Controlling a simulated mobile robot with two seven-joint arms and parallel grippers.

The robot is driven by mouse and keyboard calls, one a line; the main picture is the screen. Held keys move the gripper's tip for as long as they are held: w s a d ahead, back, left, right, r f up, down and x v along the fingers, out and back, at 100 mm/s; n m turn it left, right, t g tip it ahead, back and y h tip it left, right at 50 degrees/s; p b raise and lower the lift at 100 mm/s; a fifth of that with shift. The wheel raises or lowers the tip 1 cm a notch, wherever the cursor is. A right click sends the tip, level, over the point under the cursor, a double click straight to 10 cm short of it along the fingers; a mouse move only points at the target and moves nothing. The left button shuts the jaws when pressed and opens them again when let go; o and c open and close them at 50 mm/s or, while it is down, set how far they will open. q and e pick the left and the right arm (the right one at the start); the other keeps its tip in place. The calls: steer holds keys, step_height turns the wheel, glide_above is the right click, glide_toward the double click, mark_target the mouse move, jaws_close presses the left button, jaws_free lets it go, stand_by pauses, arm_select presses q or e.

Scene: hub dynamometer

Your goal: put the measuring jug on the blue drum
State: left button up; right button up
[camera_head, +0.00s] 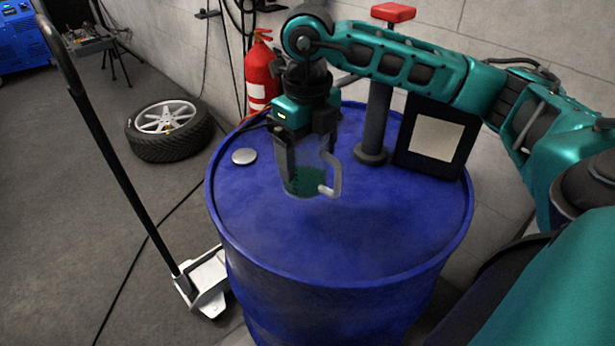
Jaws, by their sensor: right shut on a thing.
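The measuring jug (303,182) is clear, with a pale handle on its right side and a green patch showing near its bottom. My right gripper (303,140) points down from above and is shut on the jug, which looks upright. The jug is over the left-middle part of the top of the blue drum (390,235). I cannot tell whether its base touches the drum top or hangs just above it. My left gripper is not in view.
On the drum, a black post with a red top (393,12) and a dark-framed panel (436,140) stand behind the jug, right. A silver cap (244,156) lies left. A red extinguisher (261,75) is behind. The drum's front top is clear.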

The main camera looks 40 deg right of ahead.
mark_target(307, 177)
steer(key=shift+f, duration=2.7)
steer(key=shift+f, duration=0.1)
steer(key=o, duration=0.8)
step_height(307, 177, up, 12)
steer(key=shift+r, duration=0.15)
